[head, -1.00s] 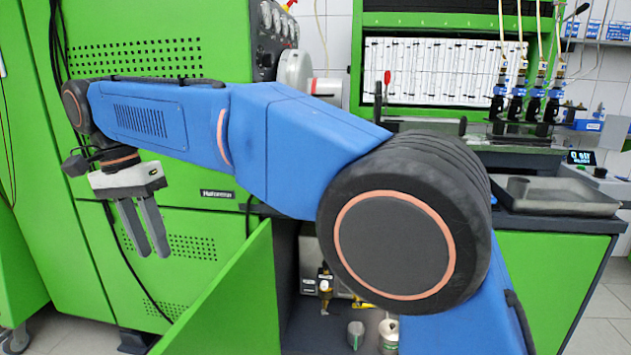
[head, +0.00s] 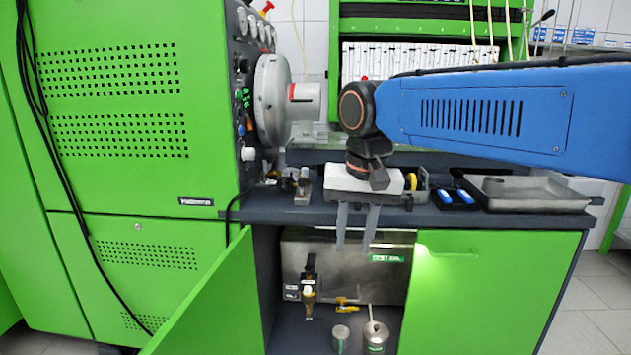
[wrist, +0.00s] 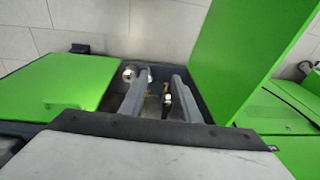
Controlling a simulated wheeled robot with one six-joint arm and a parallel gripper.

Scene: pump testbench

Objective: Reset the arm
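My gripper (head: 356,240) hangs with its two grey fingers pointing down, in front of the bench edge and above the open cabinet in the head view. The fingers stand apart with nothing between them, so it is open and empty. My blue arm (head: 485,113) reaches in from the right side of the head view. In the wrist view the two fingers of my gripper (wrist: 155,100) also stand apart, over the open cabinet. Small parts inside the cabinet are partly hidden behind the fingers there.
A green cabinet door (head: 215,300) stands open toward me on the left. Inside the cabinet are a steel tank (head: 340,275), a small can (head: 375,338) and a cup (head: 341,337). A metal tray (head: 530,193) lies on the bench at the right. The green test machine (head: 115,120) fills the left.

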